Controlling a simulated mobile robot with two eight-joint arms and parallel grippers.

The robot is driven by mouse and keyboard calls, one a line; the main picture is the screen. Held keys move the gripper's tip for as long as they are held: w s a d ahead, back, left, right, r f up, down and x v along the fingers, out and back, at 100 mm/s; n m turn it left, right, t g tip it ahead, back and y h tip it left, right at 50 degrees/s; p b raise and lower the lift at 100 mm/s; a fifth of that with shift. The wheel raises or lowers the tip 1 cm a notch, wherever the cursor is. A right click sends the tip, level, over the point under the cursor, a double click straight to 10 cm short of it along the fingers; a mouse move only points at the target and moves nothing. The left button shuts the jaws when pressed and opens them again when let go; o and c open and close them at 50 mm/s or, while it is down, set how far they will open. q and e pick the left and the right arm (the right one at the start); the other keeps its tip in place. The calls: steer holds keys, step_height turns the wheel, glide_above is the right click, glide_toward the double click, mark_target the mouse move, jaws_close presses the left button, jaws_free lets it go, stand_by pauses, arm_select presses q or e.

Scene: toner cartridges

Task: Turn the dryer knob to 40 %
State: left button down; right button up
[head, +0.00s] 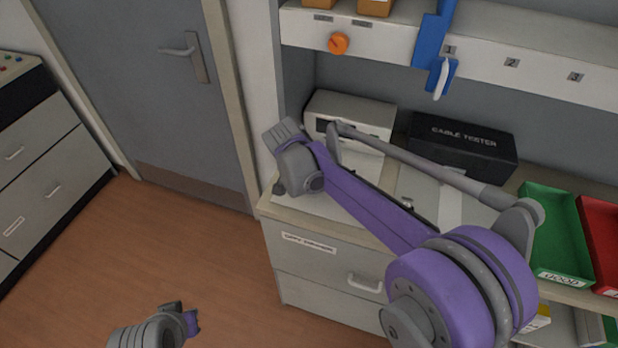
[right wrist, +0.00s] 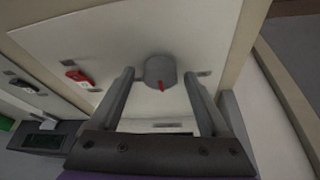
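In the right wrist view a round grey knob (right wrist: 160,71) with a red pointer mark sits on a pale panel (right wrist: 135,40). The red mark is on the knob's lower part. My right gripper (right wrist: 158,76) is open, with one finger on each side of the knob. Gaps show between knob and fingers, and I see no contact. The knob cannot be made out in the head view, where my right arm reaches left across the workbench. My left gripper (head: 190,322) is low in the head view, over the floor, away from the bench; its opening is unclear.
A red switch (right wrist: 77,77) is on the same panel. In the head view, an orange knob (head: 338,43) is on the upper shelf's front. A black cable tester box (head: 462,142), a green tray (head: 556,235) and a red tray (head: 602,225) are on the bench.

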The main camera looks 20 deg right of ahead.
steer(key=v, duration=1)
steer(key=shift+s+r, duration=0.15)
steer(key=shift+r, duration=0.2)
steer(key=s+d+f+n+t+y, duration=0.1)
steer(key=s+d+f+n, duration=0.1)
steer(key=s, duration=0.6)
steer(key=s+d+f+n+y, duration=0.1)
steer(key=s+f+n, duration=0.3)
steer(key=s, duration=0.4)
steer(key=s+d+f+n+t+y, duration=0.1)
steer(key=s+d+f+n, duration=0.2)
steer(key=s+f, duration=0.2)
steer(key=s, duration=0.3)
steer(key=shift+f+n+t, duration=0.2)
steer(key=shift+n+t, duration=0.1)
steer(key=shift+n, duration=0.1)
